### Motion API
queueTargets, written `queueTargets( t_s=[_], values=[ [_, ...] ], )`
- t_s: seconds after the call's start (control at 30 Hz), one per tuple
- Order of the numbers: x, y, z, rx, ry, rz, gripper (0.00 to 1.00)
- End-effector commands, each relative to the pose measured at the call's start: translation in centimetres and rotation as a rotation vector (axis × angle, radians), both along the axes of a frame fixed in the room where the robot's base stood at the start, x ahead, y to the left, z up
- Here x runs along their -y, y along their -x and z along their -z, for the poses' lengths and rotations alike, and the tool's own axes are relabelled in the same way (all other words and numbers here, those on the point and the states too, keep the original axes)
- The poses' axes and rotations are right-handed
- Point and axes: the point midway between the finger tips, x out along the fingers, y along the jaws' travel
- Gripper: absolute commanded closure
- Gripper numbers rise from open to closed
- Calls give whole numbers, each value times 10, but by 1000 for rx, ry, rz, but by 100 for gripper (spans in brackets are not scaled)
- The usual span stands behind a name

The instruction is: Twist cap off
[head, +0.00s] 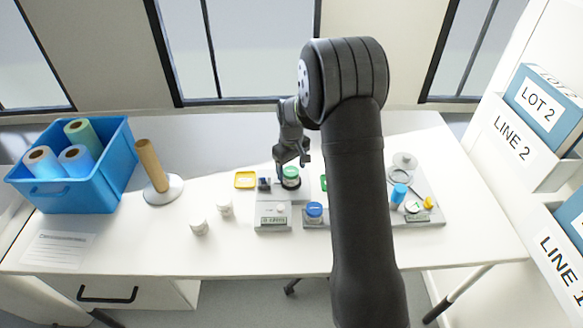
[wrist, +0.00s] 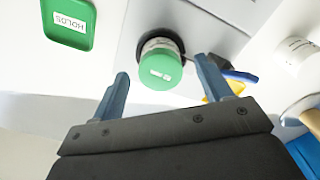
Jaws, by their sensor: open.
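A jar with a green cap (head: 290,172) stands upright in a dark round recess of a grey station (head: 273,213) on the table. In the wrist view the green cap (wrist: 160,70) carries a small white label, and the pale jar body shows behind it. My gripper (head: 292,160) is at the jar, just above it in the head view. In the wrist view my gripper (wrist: 167,80) has its two blue-grey fingers apart, with the cap ahead of and between the tips. I see no contact with the cap. The arm hides part of the station's right side.
A green tray labelled HOLDS (wrist: 68,22) lies beside the station. A blue bin (head: 75,195) with rolls and a paper-roll stand (head: 162,188) are further left.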

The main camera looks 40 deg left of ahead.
Motion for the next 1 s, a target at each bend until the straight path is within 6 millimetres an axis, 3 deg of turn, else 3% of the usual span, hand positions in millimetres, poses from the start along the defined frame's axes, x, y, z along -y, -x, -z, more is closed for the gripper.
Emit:
queueTargets(
  t_s=[0.3,0.53,0.57,0.6,0.7,0.87,1.0],
  values=[
    [0,0,2,0,0,0,31],
    [0,0,2,0,0,0,76],
    [0,0,2,0,0,0,76],
    [0,0,2,0,0,0,61],
    [0,0,2,0,0,0,75],
    [0,0,2,0,0,-51,75],
    [0,-1,2,0,0,-199,75]
  ],
)
